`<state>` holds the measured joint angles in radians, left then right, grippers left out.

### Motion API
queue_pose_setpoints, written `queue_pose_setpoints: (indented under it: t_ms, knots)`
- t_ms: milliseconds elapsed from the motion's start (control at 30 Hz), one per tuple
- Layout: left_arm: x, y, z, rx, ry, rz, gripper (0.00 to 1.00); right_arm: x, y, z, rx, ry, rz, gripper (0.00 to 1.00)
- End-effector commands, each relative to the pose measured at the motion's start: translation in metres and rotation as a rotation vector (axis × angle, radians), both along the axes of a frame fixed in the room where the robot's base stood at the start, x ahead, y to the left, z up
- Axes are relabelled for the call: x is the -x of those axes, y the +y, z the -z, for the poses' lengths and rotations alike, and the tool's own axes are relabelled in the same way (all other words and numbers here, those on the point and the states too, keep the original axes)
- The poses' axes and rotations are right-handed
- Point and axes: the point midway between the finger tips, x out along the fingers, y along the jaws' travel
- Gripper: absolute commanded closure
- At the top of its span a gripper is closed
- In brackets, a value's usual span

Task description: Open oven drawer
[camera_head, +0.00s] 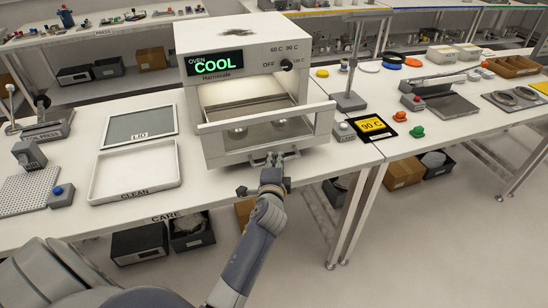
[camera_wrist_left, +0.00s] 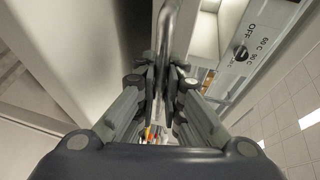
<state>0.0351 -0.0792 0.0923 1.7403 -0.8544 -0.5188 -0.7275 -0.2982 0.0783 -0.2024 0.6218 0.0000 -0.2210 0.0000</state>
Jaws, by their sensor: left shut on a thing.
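The white oven (camera_head: 250,32) stands on the table, with a green "COOL" display and a dial. Its drawer front (camera_head: 318,126) has a pale top bar and a clear panel, and seems to stand out in front of the oven body, so the drawer looks partly open. Dim round items show behind the panel. The metal handle (camera_head: 256,161) sits low on the front. My left gripper (camera_head: 272,163) is at this handle. In the left wrist view my fingers (camera_wrist_left: 164,88) are shut around the metal handle bar (camera_wrist_left: 167,25). My right gripper is not in view.
A white "CLEAN" tray (camera_head: 133,198) and a "LID" panel (camera_head: 139,145) lie left of the oven. Floor in front of the table is clear at right; bins stand underneath.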

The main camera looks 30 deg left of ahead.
Motion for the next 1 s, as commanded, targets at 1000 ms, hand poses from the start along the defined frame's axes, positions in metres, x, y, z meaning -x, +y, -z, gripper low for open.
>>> queue_pose_setpoints:
  t_ms: [1000]
  knots:
    - [0.037, -0.019, -0.005, 0.003, 0.003, 0.000, 0.70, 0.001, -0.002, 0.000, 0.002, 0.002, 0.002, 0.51]
